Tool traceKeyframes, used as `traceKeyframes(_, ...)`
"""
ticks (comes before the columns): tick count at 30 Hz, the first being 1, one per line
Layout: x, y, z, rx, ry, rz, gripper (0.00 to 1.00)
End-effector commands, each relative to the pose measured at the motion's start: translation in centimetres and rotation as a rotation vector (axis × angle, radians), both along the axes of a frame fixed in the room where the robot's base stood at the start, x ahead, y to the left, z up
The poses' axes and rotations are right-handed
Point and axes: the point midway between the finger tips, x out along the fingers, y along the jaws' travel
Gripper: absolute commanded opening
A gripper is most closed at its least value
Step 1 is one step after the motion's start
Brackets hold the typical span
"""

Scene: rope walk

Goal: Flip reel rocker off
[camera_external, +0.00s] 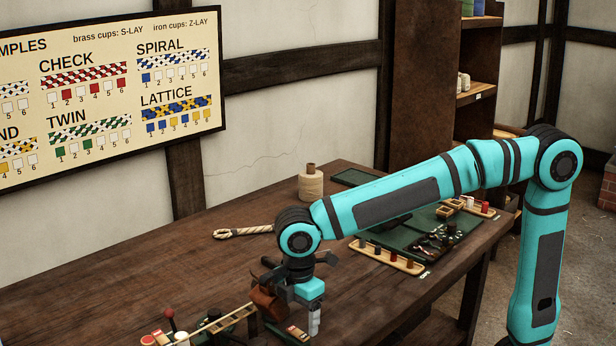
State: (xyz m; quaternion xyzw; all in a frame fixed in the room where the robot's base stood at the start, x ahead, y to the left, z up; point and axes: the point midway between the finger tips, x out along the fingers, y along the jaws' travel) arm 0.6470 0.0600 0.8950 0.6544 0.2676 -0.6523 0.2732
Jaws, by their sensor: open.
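My gripper (314,325) hangs low over the near part of the wooden bench, pointing down. Its fingers are open, seen nearly edge-on, and hold nothing that I can see. A brown rounded reel-like part (267,302) is just left of it, on a wooden machine. A small cream-and-red piece (297,333) on a dark base sits just left of and below the fingertips. It may be the reel rocker, but it is too small to tell, and so is its position. I cannot tell whether the gripper touches it.
A wooden rail (223,325) and a red-knobbed lever (169,314) stand to the left. A rope piece (243,231) and a twine spool (311,184) lie farther back. A green mat (425,229) with small parts and a peg strip (387,257) are behind my arm.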

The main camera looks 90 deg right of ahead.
Motion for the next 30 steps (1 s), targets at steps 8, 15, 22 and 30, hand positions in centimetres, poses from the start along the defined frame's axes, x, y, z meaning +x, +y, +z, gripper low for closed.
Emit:
traceKeyframes(8, 0.0, 0.0, -2.4, 0.000, 0.000, 0.000, 0.73)
traceKeyframes(15, 0.1, 0.0, -2.6, -0.001, -0.001, 0.000, 0.73)
traceKeyframes(22, 0.1, 0.0, -2.5, 0.000, 0.000, 0.000, 0.43)
traceKeyframes(30, -0.1, 0.1, -2.5, -0.020, -0.018, 0.001, 0.28)
